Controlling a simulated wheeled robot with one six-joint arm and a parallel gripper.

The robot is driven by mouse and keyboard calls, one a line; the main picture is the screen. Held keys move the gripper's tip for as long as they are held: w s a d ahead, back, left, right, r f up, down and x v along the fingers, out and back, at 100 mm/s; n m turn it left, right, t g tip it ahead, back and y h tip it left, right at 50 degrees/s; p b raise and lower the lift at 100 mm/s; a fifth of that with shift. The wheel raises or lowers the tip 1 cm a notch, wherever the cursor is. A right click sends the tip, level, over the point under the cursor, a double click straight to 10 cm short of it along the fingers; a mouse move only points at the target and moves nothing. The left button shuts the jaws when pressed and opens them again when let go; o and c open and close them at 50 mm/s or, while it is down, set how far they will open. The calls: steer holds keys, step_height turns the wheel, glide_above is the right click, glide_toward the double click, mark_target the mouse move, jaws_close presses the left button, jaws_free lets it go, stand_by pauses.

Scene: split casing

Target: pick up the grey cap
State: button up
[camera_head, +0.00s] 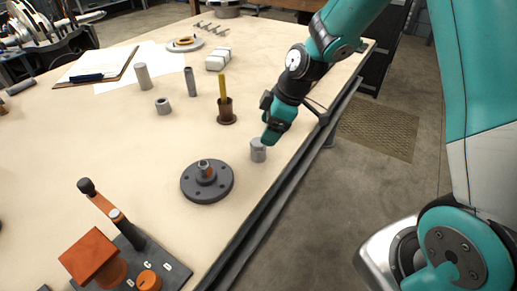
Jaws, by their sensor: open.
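A small light-grey faceted piece (258,150), which looks like the grey cap, stands upright on the table near its right edge. My gripper (268,138) is just above it and slightly to its right, pointing down. My gripper is open, with nothing seen between the fingers. The gap between gripper and cap is small in this view, and I cannot tell whether they touch. The gripper hides part of the table behind the cap.
A dark round flange (207,190) lies close on the left. A brown holder (226,112) with a yellow rod, a grey ring (162,106) and grey cylinders (142,76) stand farther back. A dark lettered board (150,262) with orange parts is at front left.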

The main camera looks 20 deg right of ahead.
mark_target(256, 149)
steer(key=x, duration=0.8)
steer(key=shift+s+a+f+p, duration=0.1)
steer(key=shift+a+f+p, duration=0.1)
steer(key=shift+p, duration=0.15)
steer(key=shift+r, duration=0.1)
steer(key=c, duration=1.2)
steer(key=shift+r, duration=0.1)
